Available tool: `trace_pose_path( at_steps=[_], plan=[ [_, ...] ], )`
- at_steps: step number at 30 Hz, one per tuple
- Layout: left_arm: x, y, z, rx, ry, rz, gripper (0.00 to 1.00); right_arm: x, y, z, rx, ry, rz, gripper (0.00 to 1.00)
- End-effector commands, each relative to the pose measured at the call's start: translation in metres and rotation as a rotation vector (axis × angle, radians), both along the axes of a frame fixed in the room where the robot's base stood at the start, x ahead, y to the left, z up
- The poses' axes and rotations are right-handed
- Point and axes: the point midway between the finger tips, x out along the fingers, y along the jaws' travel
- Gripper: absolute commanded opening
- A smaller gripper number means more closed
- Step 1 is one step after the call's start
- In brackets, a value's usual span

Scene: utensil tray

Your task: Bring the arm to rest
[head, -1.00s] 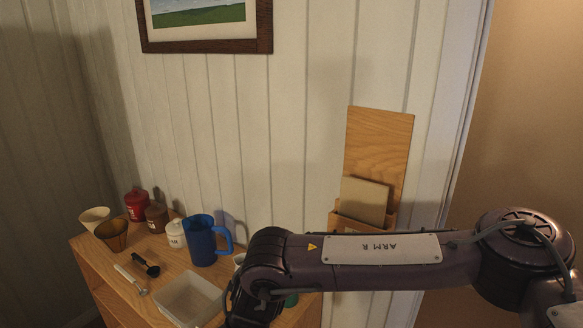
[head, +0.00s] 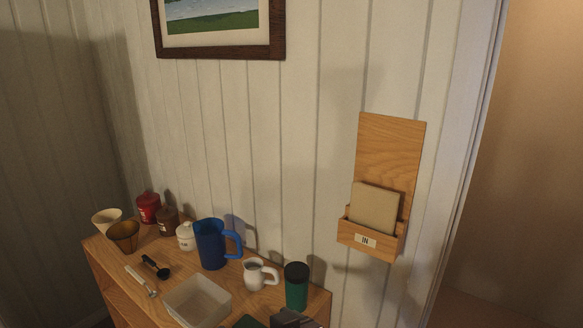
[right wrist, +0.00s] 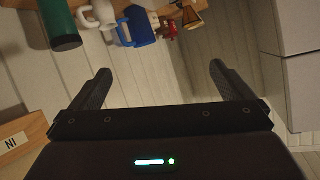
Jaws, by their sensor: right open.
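My right gripper (right wrist: 160,88) shows in the right wrist view with its two dark fingers spread wide and nothing between them. It is apart from the cabinet and the items on it. In the head view a dark part at the bottom edge near the cabinet's front right is probably my right arm; the gripper itself cannot be made out there. My left gripper is not in view.
The wooden cabinet (head: 253,305) bears a white tray (head: 198,302), blue pitcher (head: 210,246), white mug (head: 254,275), green tumbler (head: 297,287), cups, canisters and two utensils. A wooden letter holder (head: 388,155) hangs on the wall. A doorway is at right.

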Motion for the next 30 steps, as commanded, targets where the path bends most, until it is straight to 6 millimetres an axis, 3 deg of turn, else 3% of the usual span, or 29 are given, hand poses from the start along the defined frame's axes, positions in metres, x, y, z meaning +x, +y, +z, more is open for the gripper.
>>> trace_pose_path(
  at_steps=[1,3,6,12,21,30],
  plan=[
    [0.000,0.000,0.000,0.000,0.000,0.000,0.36,-0.002,-0.033,-0.025,-0.053,0.071,-0.071,1.00],
    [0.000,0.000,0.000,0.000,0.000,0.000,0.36,-0.008,-0.076,-0.055,-0.136,0.159,-0.150,1.00],
    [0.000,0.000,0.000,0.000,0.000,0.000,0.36,-0.027,-0.128,-0.091,-0.242,0.280,-0.226,1.00],
    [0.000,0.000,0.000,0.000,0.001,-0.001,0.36,-0.071,-0.196,-0.135,-0.391,0.469,-0.292,1.00],
    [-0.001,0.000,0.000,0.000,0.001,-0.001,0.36,-0.140,-0.263,-0.169,-0.541,0.699,-0.323,1.00],
    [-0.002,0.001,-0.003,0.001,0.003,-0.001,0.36,-0.120,-0.258,-0.261,-0.549,0.724,-0.308,1.00]
  ],
)
